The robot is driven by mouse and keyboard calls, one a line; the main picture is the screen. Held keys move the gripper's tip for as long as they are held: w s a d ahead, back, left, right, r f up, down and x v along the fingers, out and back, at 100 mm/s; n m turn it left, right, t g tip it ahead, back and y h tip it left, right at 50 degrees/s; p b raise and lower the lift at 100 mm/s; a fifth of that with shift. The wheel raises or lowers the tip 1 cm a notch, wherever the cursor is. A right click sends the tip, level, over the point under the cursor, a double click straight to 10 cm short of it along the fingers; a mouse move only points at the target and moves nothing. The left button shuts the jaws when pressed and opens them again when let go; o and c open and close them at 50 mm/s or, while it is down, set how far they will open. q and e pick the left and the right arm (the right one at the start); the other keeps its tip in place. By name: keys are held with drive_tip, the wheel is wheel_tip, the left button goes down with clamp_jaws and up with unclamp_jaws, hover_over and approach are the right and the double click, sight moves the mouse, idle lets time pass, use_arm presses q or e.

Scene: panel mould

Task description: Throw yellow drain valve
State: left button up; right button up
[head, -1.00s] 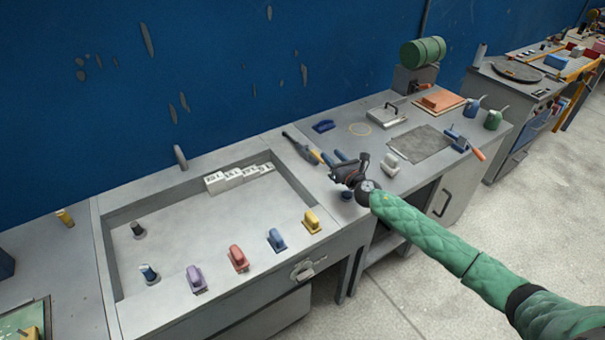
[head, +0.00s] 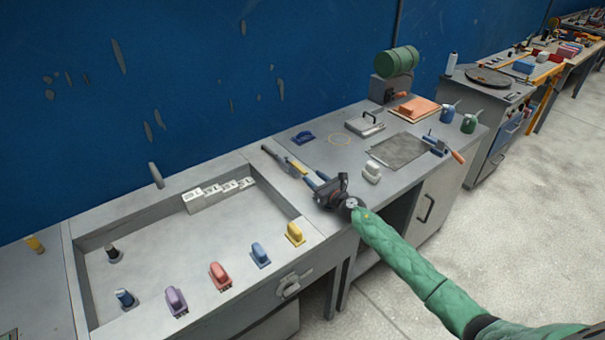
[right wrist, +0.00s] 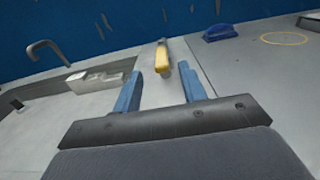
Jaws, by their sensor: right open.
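A yellow valve handle (head: 295,233) stands upright at the right end of a row of coloured handles along the sink's front edge in the head view. I take it for the yellow drain valve; no label is legible. My right gripper (head: 315,178) is above the bench right of the sink, behind and right of that handle, not touching it. Its blue fingers are apart and empty in the right wrist view (right wrist: 159,86). That view does not show the valve handle; beyond the fingers lies a tool with a yellow grip (right wrist: 162,58). My left gripper is out of view.
Blue (head: 260,255), red (head: 220,276) and purple (head: 175,301) handles share the row. A grey valve (head: 290,285) is on the front panel below. White labelled blocks (head: 217,194) line the sink's back.

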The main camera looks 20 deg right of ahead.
sight(307, 173)
drive_tip(key=x, duration=0.3)
drive_tip(key=p+x, duration=0.1)
drive_tip(key=x, duration=0.1)
drive_tip(key=shift+w+a+f, duration=0.15)
drive_tip(key=shift+w+f, duration=0.05)
drive_tip(key=shift+w, duration=0.15)
drive_tip(key=shift+w+a+f, duration=0.1)
drive_tip(key=shift+w+a, duration=0.1)
drive_tip(key=shift+w, duration=0.35)
drive_tip(key=shift+w+a, duration=0.1)
drive_tip(key=shift+w, duration=0.15)
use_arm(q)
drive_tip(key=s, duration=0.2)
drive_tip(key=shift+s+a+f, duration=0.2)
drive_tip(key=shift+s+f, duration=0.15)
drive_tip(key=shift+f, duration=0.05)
use_arm(e)
clamp_jaws()
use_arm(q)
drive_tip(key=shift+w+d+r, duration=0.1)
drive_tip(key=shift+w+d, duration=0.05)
use_arm(e)
drive_tip(key=shift+a, duration=0.1)
